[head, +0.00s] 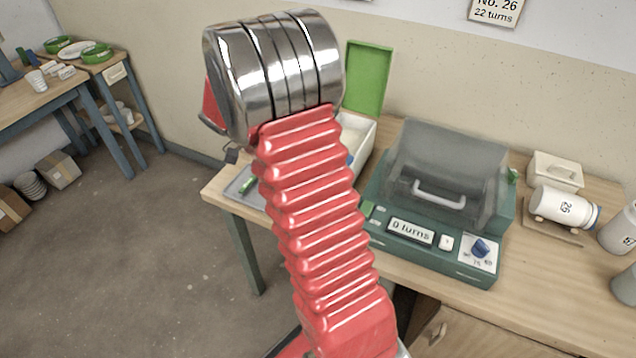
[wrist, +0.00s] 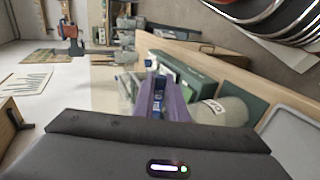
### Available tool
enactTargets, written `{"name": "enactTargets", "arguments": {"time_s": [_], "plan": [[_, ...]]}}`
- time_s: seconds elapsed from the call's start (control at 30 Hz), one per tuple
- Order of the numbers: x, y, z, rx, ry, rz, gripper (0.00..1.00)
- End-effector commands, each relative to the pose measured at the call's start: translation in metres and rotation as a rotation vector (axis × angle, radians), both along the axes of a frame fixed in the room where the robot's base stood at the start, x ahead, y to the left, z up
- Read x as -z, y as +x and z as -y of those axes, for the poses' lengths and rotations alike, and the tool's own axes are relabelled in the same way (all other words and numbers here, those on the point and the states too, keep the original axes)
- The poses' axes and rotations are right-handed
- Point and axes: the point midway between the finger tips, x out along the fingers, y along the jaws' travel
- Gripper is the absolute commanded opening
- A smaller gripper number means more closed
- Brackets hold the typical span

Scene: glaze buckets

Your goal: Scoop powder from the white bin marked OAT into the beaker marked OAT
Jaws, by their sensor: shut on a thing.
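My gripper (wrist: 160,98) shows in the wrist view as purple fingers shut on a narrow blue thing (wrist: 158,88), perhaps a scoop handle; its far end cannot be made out. A pale beaker (wrist: 225,110) with dark letters that seem to read OA lies in view just right of the fingers; I cannot tell if they touch. In the head view a white bin (head: 362,133) with a raised green lid (head: 368,78) stands behind my arm, with pale contents. Its marking is hidden. My arm covers the gripper in the head view.
A green machine (head: 432,200) with a grey cover and a display reading 0 turns stands right of the bin. A grey tray (head: 243,186) lies at the table's left end. A jar marked 26 (head: 562,205) lies on a stand at the right.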

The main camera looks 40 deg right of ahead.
Motion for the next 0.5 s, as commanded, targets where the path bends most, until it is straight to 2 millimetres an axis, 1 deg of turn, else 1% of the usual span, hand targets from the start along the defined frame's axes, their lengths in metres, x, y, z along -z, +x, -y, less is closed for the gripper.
{"name": "enactTargets", "arguments": {"time_s": [0.5], "plan": [[-0.014, -0.001, 0.000, 0.002, 0.099, 0.295, 0.00]]}}
